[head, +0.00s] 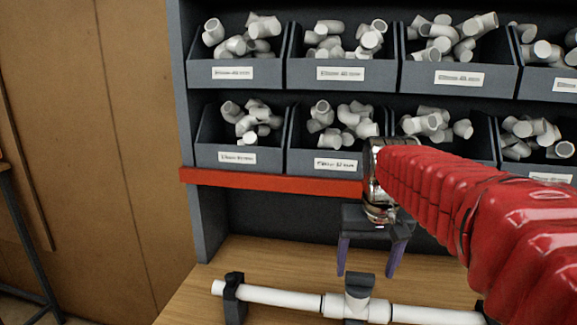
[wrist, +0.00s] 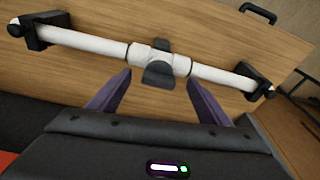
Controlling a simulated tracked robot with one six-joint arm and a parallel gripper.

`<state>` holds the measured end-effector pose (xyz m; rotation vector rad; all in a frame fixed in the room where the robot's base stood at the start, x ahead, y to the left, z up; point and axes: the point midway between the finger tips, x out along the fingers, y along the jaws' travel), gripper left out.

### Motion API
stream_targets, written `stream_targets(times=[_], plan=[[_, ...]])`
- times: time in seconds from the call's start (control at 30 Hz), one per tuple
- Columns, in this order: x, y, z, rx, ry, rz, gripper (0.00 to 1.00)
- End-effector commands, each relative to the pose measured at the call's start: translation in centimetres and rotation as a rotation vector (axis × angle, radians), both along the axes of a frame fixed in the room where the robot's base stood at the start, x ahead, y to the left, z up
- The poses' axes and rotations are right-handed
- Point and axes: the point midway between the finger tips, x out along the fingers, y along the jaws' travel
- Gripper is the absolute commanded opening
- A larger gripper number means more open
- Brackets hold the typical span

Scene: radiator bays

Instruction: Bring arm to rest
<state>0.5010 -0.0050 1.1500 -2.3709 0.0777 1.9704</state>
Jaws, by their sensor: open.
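My gripper (head: 370,258) hangs at the end of my red-sleeved arm, above the wooden bench and in front of the bin rack. Its two purple fingers are apart with nothing between them; they also show in the wrist view (wrist: 155,92). A white pipe (head: 285,297) with a tee fitting (head: 357,305) lies across black holders on the bench. In the wrist view the pipe (wrist: 90,41) and tee (wrist: 152,59) lie beyond the fingertips. The fingers look apart from the pipe. My arm hides part of the rack and the pipe's right end in the head view.
Two rows of grey bins (head: 340,74) hold white pipe fittings above a red shelf edge (head: 270,182). A black holder (head: 234,298) grips the pipe's left end. The wooden bench (head: 250,262) has bare room behind the pipe. A black handle (wrist: 258,13) shows in the wrist view.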

Motion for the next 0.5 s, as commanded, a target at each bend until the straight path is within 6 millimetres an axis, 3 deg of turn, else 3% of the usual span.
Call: stream_targets(times=[0.5], plan=[[-10.8, 0.3, -4.7, -0.015, -0.141, 0.059, 0.72]])
